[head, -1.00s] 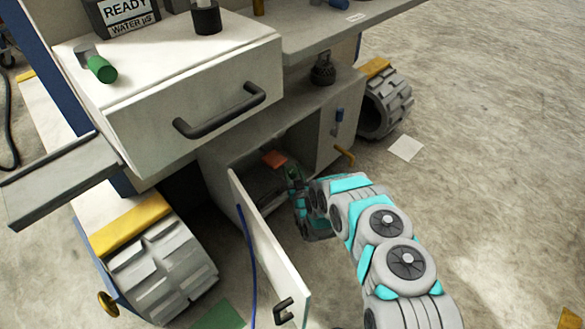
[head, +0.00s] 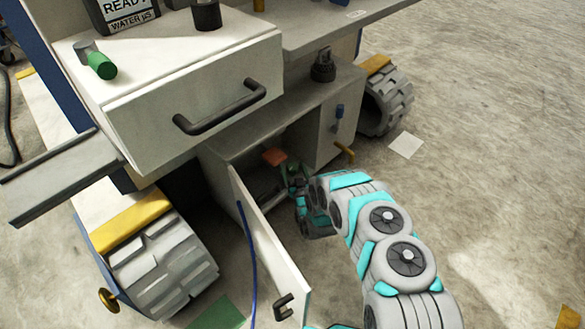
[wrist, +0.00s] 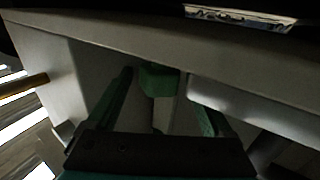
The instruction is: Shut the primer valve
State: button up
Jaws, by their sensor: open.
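No part is clearly marked as the primer valve. In the wrist view, a green block-shaped part (wrist: 158,80) sits under a pale panel, between and a little beyond the fingertips; it may be a valve handle. My gripper (wrist: 160,98) is open, with one dark green finger on each side of it. I cannot tell whether they touch. In the head view my gripper (head: 294,172) is at the mouth of the open low cabinet (head: 222,172), partly hidden by its own wrist. An orange-red part (head: 274,157) shows inside, left of the gripper.
The open cabinet door (head: 270,250) stands left of my arm. A drawer with a dark handle (head: 220,108) juts out above. A blue handle (head: 340,111) and a yellow handle (head: 344,152) are on the right panel. Floor at right is mostly clear.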

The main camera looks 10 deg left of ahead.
aim_at(294, 172)
jog(key=shift+v, duration=3.65)
jog(key=shift+r, duration=0.1)
